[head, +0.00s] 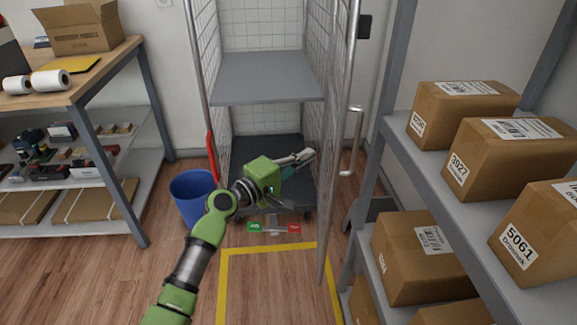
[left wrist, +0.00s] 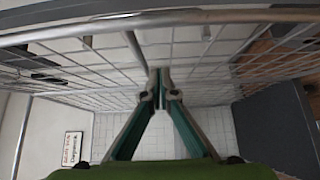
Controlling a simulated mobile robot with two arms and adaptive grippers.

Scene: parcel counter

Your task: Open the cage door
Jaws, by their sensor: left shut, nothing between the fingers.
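The wire cage (head: 267,78) stands ahead with grey shelves, and its front is open to view. The mesh cage door (head: 338,110) stands swung out on the right side, nearly edge-on, its lower end reaching toward me over the floor. A silver vertical handle (head: 352,140) shows just right of the door. My left gripper (head: 311,154) is shut and empty, at the inner side of the door mesh; contact cannot be told. In the left wrist view the closed fingertips (left wrist: 164,76) point at wire mesh (left wrist: 195,70) crossed by metal tubes. My right gripper is out of view.
A blue bin (head: 192,196) stands left of the cage, beside a workbench (head: 110,50). A rack (head: 400,130) with several cartons stands close on the right.

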